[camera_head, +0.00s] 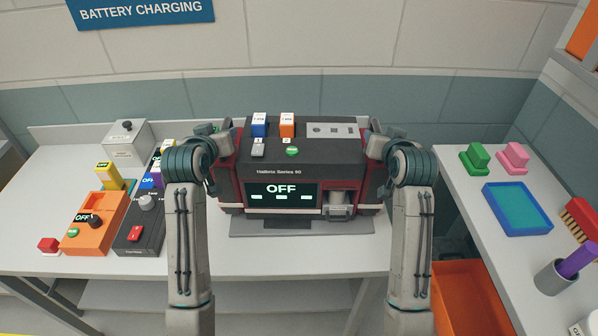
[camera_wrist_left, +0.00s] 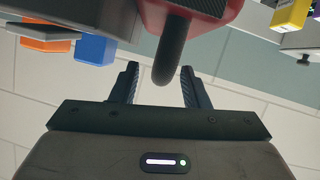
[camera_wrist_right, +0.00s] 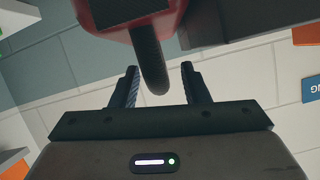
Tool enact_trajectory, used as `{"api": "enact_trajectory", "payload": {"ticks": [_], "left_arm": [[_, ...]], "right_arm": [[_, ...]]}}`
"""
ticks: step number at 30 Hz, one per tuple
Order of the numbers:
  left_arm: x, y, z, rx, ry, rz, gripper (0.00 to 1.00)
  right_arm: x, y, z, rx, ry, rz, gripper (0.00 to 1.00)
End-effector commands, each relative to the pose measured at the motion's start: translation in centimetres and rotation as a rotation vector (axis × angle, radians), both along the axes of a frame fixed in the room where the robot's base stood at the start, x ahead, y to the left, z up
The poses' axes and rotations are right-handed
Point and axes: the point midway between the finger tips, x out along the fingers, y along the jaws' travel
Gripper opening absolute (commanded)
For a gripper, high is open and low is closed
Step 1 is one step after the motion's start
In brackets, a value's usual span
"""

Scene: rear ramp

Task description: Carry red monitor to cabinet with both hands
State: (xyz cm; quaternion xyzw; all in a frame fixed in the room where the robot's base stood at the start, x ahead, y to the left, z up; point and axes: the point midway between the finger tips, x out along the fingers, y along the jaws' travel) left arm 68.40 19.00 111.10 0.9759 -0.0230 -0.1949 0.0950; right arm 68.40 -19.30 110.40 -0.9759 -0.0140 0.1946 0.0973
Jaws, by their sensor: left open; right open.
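The red monitor (camera_head: 290,172) is a dark box with red sides, standing upright on a grey mat (camera_head: 300,227) on the white table. Its screen reads OFF. My left gripper (camera_wrist_left: 160,69) is open at its left side, with the dark left handle (camera_wrist_left: 172,55) between the fingertips in the left wrist view. My right gripper (camera_wrist_right: 160,68) is open at its right side, with the right handle (camera_wrist_right: 150,60) between the fingertips in the right wrist view. Neither gripper is shut on a handle. In the head view my wrists largely hide both handles. I cannot make out a cabinet.
An orange device (camera_head: 92,222) and a dark device (camera_head: 137,232) stand left of the monitor. A right-hand counter holds a blue tray (camera_head: 517,208), a green block (camera_head: 475,160) and a pink block (camera_head: 513,157). An orange bin (camera_head: 470,290) is below. A wall stands close behind.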

Motion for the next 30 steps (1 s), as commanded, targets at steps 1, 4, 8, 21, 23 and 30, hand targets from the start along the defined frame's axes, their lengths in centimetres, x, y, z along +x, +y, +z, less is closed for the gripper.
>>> {"api": "enact_trajectory", "payload": {"ticks": [1,4,8,21,23,30], "left_arm": [[0.7,-0.1,-0.3,0.0,0.002,0.0,0.42],[1.6,-0.1,-0.6,0.0,0.001,0.0,0.42],[2.2,-0.2,-0.9,-0.001,0.001,0.0,0.42],[2.2,-0.2,-0.9,-0.001,0.0,0.0,0.14],[2.2,-0.2,-0.9,-0.001,0.0,0.0,0.02],[2.2,-0.2,-0.9,-0.001,0.001,0.0,0.0]], "right_arm": [[0.7,0.1,-0.2,0.0,0.0,0.0,0.42],[1.6,0.1,-0.6,0.0,0.0,0.0,0.42],[2.2,0.2,-0.9,0.0,0.0,0.0,0.42],[2.3,0.2,-0.9,0.0,-0.001,0.0,0.14],[2.3,0.2,-0.9,0.0,0.0,0.0,0.02],[2.2,0.2,-0.9,0.0,0.0,0.0,0.0]]}}
